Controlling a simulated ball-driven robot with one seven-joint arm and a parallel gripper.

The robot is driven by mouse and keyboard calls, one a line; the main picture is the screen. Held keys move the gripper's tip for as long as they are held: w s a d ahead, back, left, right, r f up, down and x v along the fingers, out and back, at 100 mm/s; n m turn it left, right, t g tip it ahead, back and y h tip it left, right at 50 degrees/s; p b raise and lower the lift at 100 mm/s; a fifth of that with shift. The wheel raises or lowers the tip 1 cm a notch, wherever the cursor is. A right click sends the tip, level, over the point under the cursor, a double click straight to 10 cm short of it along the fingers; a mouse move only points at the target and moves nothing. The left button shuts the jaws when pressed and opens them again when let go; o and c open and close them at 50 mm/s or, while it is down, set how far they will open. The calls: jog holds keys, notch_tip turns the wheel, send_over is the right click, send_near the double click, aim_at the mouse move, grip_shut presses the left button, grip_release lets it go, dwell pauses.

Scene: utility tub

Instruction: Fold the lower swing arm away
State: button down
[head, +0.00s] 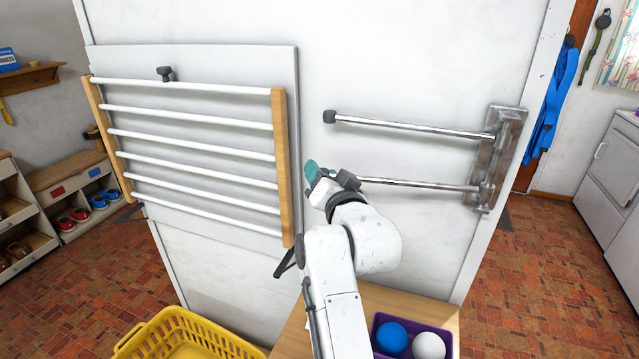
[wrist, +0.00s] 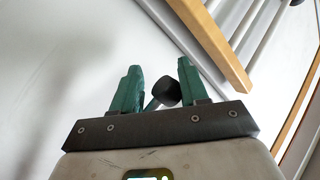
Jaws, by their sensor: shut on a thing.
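The lower swing arm (head: 420,184) is a shiny metal rod. It runs left from a worn metal wall bracket (head: 497,160) to my gripper (head: 328,176), which hides its left end. The upper swing arm (head: 410,126) sticks out above it and ends in a black knob (head: 329,116). My gripper is shut on the lower swing arm near its free end. In the wrist view, my gripper's green fingers (wrist: 159,68) stand on either side of a black knob (wrist: 166,91) on a short grey rod. The grip contact itself is not clear there.
A wall rack with white bars and wooden sides (head: 282,165) is close left of my gripper; its wooden side (wrist: 215,45) also shows in the wrist view. Below are a purple box (head: 450,343) with two balls and a yellow basket (head: 128,345). The wall between rack and bracket is bare.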

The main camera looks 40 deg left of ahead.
jog(key=shift+w+d+r+m+t+h, duration=0.15)
jog(key=shift+w+r+m+t+h, duration=0.15)
jog(key=shift+w, duration=0.4)
jog(key=shift+w+d+r+m+t+h, duration=0.1)
jog(key=shift+w+r+m+t, duration=0.2)
jog(key=shift+w, duration=0.4)
jog(key=c, duration=1.1)
grip_release()
jog(key=o, duration=0.5)
jog(key=shift+w+d, duration=0.1)
jog(key=shift+d, duration=0.1)
jog(key=shift+f, duration=0.1)
